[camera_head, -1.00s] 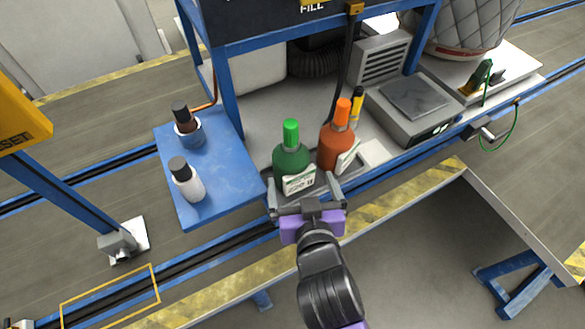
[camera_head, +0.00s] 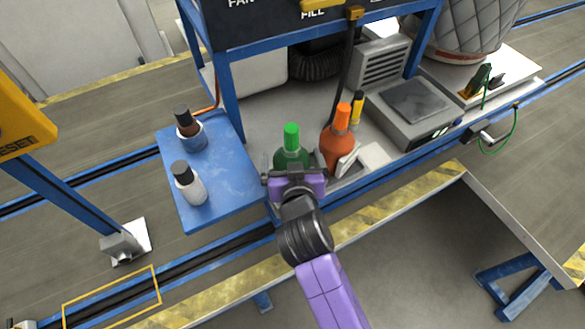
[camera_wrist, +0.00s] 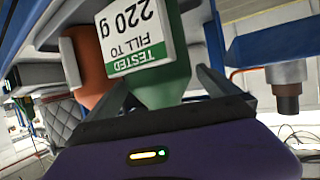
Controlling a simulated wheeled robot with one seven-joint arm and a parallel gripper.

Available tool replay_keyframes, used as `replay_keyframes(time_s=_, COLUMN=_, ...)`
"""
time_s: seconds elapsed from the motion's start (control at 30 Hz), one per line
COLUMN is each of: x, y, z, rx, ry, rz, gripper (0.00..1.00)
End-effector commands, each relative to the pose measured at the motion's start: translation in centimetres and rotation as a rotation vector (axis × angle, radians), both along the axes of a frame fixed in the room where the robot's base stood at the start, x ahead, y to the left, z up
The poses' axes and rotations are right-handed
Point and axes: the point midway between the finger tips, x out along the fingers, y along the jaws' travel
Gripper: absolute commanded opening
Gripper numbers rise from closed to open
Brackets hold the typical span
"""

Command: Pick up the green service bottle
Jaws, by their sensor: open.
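The green service bottle (camera_head: 291,157) stands upright beside the orange bottle, with its lower part hidden behind my gripper (camera_head: 295,176). In the wrist view the picture is upside down; the green bottle (camera_wrist: 172,82) fills the middle, with a white label (camera_wrist: 140,38) reading "TESTED FILL TO 220 g". My gripper (camera_wrist: 163,88) is open, with one dark finger on each side of the bottle's lower front in the picture. I cannot tell whether either finger touches it.
The orange bottle (camera_head: 337,140) stands close to the right of the green one. A scale (camera_head: 415,100) and blue frame posts (camera_head: 228,90) stand around.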

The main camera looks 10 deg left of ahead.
Motion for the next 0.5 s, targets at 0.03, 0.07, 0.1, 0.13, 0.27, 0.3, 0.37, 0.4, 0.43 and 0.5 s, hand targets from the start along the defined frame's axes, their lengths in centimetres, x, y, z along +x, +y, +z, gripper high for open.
replay_keyframes(time_s=0.03, x=0.15, y=0.02, z=-0.02, rx=0.000, ry=0.000, rz=0.000, gripper=1.00)
replay_keyframes(time_s=0.07, x=0.19, y=0.03, z=-0.05, rx=0.000, ry=0.000, rz=0.000, gripper=1.00)
replay_keyframes(time_s=0.1, x=0.20, y=0.03, z=-0.06, rx=0.000, ry=0.000, rz=0.000, gripper=1.00)
replay_keyframes(time_s=0.13, x=0.19, y=0.03, z=-0.07, rx=0.000, ry=-0.001, rz=0.000, gripper=1.00)
replay_keyframes(time_s=0.27, x=0.17, y=0.02, z=-0.06, rx=0.000, ry=-0.001, rz=0.000, gripper=0.96)
replay_keyframes(time_s=0.3, x=0.16, y=0.02, z=-0.06, rx=0.000, ry=-0.001, rz=0.000, gripper=0.88)
replay_keyframes(time_s=0.37, x=0.16, y=0.02, z=-0.06, rx=0.000, ry=-0.001, rz=0.000, gripper=0.76)
replay_keyframes(time_s=0.4, x=0.16, y=0.01, z=-0.06, rx=0.000, ry=-0.001, rz=0.000, gripper=0.69)
replay_keyframes(time_s=0.43, x=0.16, y=0.01, z=-0.06, rx=0.000, ry=-0.001, rz=0.000, gripper=0.63)
replay_keyframes(time_s=0.5, x=0.15, y=0.01, z=-0.05, rx=0.000, ry=-0.001, rz=0.000, gripper=0.49)
